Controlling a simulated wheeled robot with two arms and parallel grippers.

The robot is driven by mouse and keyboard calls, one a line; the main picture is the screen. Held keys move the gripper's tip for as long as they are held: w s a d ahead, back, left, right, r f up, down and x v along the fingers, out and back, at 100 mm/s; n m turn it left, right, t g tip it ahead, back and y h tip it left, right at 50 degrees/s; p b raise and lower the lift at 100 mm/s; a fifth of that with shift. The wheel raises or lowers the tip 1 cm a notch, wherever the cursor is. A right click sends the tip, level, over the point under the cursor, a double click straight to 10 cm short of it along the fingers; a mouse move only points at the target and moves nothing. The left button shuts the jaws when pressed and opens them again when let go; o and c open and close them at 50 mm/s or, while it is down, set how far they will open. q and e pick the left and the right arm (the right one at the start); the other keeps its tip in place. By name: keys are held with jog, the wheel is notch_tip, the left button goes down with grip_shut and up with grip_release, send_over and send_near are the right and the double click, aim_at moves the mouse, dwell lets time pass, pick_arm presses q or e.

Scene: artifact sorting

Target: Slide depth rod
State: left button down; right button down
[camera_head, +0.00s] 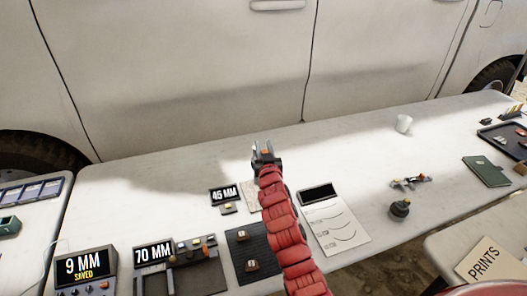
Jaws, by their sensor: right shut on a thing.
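My right gripper (265,154) is beyond the middle of the white table, at the end of the red-sleeved arm that comes up from the bottom. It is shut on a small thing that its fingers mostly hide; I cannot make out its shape. No depth rod can be told apart clearly. A small display reading 45 MM (225,194) stands just left of my arm, with a yellow-topped block (227,208) in front of it. A pale patterned plate (250,196) lies between the display and my arm, partly covered by the arm. My left gripper is not in view.
A 70 MM display (153,254) and a 9 MM SAVED display (84,268) stand front left. A dark mat (240,247) bears small blocks. Right of my arm lies a white sheet (337,229). A white vehicle (200,75) borders the table's back.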

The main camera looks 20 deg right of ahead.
jog(key=c, duration=0.6)
grip_release()
jog(key=s+a+b, duration=0.2)
jog(key=s+b, duration=0.1)
jog(key=s, duration=1.4)
jog(key=shift+a, duration=0.35)
jog(key=shift+s, duration=0.1)
